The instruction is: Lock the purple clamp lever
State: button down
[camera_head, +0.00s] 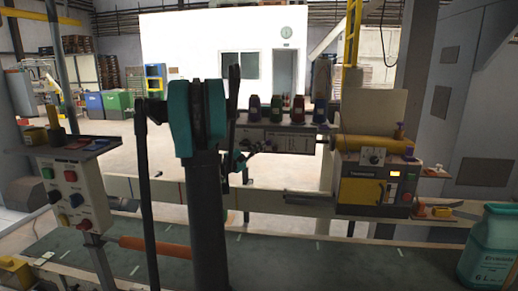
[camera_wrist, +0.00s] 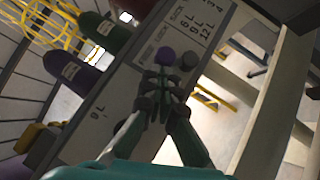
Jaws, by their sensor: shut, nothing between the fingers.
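A round purple knob (camera_wrist: 165,57), which looks like the end of the purple clamp lever, shows in the wrist view at the edge of a labelled panel (camera_wrist: 110,97). My gripper (camera_wrist: 165,88) is shut and empty just below it in that picture; I cannot tell whether they touch. A dark round knob (camera_wrist: 189,61) sits right beside the purple one. In the head view my gripper (camera_head: 243,160) is small and partly hidden by my arm, near the left end of the panel. The lever's shaft is hidden behind my fingers.
Several dark bottles (camera_head: 298,109) stand on top of the panel. To the right is a yellow-fronted machine (camera_head: 361,190) with small purple parts (camera_head: 409,152). A control box (camera_head: 72,195) stands at left, and a teal jug (camera_head: 489,245) at right. A green conveyor belt (camera_head: 290,255) runs in front.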

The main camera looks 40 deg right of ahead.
jog(key=shift+r+m, duration=0.15)
jog(key=shift+m, duration=0.15)
jog(key=r+m+y, duration=0.1)
jog(key=m, duration=0.1)
jog(key=s+d+r+m+y, duration=0.1)
jog(key=y, duration=0.1)
jog(key=s+r+m+y, duration=0.1)
jog(key=m+y, duration=0.1)
jog(key=shift+s+d+r+m, duration=0.1)
jog(key=shift+d+r+m, duration=0.05)
jog(key=shift+d+m, duration=0.15)
jog(key=shift+s+d+r+m+t+y, duration=0.25)
jog(key=shift+s+m+y, duration=0.1)
jog(key=shift+y, duration=0.15)
jog(key=shift+s+d+r+m+t+y, duration=0.1)
jog(key=shift+s+d+m+t+y, duration=0.1)
jog(key=shift+m+y, duration=0.25)
jog(key=shift+s+d+r+m+t+y, duration=0.2)
jog(key=shift+s+d+m+t+y, duration=0.5)
jog(key=shift+m+y, duration=0.35)
jog(key=shift+s, duration=0.1)
jog(key=shift+s+d+n, duration=0.15)
jog(key=shift+n, duration=0.1)
